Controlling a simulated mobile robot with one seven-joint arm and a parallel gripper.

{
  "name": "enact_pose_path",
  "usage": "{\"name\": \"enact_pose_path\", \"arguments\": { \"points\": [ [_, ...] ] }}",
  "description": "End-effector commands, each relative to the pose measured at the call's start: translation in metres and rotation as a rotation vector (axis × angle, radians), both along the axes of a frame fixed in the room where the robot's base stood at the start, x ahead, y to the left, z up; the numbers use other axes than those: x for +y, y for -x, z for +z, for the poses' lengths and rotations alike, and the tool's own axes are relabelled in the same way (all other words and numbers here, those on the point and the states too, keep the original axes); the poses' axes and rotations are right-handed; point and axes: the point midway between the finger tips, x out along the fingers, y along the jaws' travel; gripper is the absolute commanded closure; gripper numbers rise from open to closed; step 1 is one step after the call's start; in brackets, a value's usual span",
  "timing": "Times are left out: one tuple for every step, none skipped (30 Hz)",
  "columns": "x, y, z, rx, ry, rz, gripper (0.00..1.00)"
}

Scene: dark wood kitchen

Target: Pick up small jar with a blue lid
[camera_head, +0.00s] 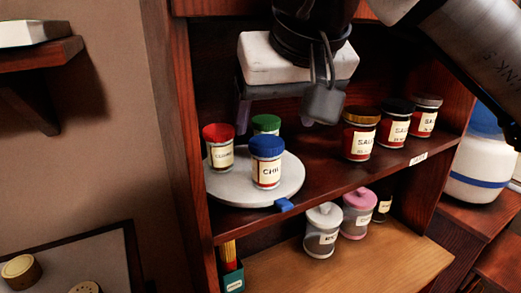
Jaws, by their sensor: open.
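The small jar with a blue lid (267,172) stands upright at the front of a round light grey turntable (222,188) on the middle shelf. Its pale label faces me. My gripper (283,115) hangs above and a little behind it in the picture, fingers pointing down and spread apart. A clear gap separates the fingers from the blue lid. The left finger is partly in shadow.
A red-lidded jar (220,154) and a green-lidded jar (266,125) share the turntable, close by. Several salsa jars (360,140) stand to the right on the same shelf. Jars with grey (322,238) and pink lids (357,220) stand below. Cabinet walls enclose the shelf.

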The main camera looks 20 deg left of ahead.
Motion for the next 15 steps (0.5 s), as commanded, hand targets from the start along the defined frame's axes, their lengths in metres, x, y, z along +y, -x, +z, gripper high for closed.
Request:
{"name": "enact_pose_path", "arguments": {
  "points": [
    [0.0, 0.0, -0.001, -0.001, 0.001, -0.001, 0.25],
    [0.001, -0.001, -0.002, 0.0, 0.001, -0.001, 0.25],
    [0.002, -0.003, -0.004, 0.001, 0.001, 0.0, 0.25],
    [0.003, -0.004, -0.007, 0.001, 0.0, 0.001, 0.25],
    [0.005, -0.006, -0.01, 0.002, 0.001, 0.001, 0.25],
    [0.007, -0.008, -0.016, 0.002, 0.002, 0.001, 0.25],
    [0.009, -0.01, -0.021, 0.001, 0.001, 0.002, 0.25],
    [0.011, -0.013, -0.025, 0.003, 0.001, 0.002, 0.25],
    [0.013, -0.016, -0.031, 0.003, 0.001, 0.002, 0.25],
    [0.016, -0.018, -0.036, 0.002, 0.0, 0.002, 0.25],
    [0.017, -0.02, -0.04, 0.003, 0.001, 0.002, 0.25],
    [0.019, -0.022, -0.045, 0.003, 0.0, 0.002, 0.25],
    [0.021, -0.024, -0.048, 0.002, 0.0, 0.002, 0.25],
    [0.022, -0.025, -0.051, 0.002, 0.0, 0.002, 0.25],
    [0.023, -0.026, -0.053, 0.002, 0.0, 0.002, 0.25]
  ]
}}
